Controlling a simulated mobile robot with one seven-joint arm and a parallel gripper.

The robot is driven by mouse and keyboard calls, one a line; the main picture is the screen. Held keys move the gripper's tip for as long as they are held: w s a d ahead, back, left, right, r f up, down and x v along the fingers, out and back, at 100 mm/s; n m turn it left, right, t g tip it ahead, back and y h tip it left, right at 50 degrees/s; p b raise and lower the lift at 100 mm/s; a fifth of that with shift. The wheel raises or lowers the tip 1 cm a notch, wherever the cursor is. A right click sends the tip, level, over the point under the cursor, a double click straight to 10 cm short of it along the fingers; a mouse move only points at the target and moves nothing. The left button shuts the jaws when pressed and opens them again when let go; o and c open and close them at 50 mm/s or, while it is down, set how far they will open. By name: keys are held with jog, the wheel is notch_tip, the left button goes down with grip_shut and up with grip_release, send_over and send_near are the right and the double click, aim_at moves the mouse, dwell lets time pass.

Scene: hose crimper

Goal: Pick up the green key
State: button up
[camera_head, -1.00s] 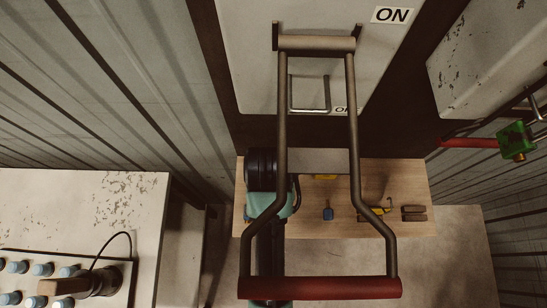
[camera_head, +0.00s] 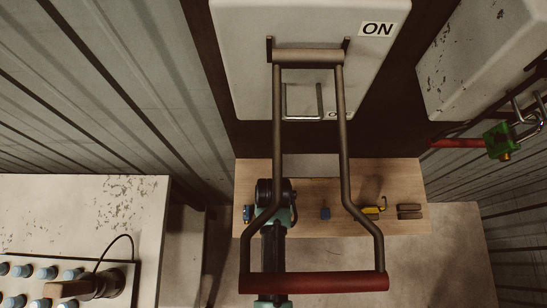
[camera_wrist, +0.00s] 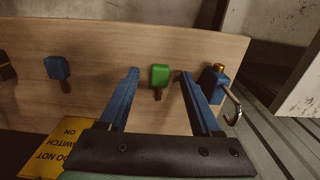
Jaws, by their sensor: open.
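The green key (camera_wrist: 160,74) lies on the wooden shelf in the wrist view, with a dark shaft pointing toward my gripper. My gripper (camera_wrist: 158,82) is open, with one blue finger on each side of the key in that picture. I cannot tell how far above the shelf the fingers are. Nothing is held. In the head view my gripper is over the left part of the wooden shelf (camera_head: 300,175), and the green key is hidden there by my arm.
A blue padlock (camera_wrist: 214,82) lies close to the right finger. A blue key (camera_wrist: 57,68) lies to the left. A yellow warning tag (camera_wrist: 52,150) is at lower left. A red-handled lever (camera_head: 315,283) crosses the head view. A green padlock (camera_head: 497,141) hangs at right.

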jog(key=shift+f, duration=0.3)
jog(key=shift+c, duration=0.2)
grip_shut()
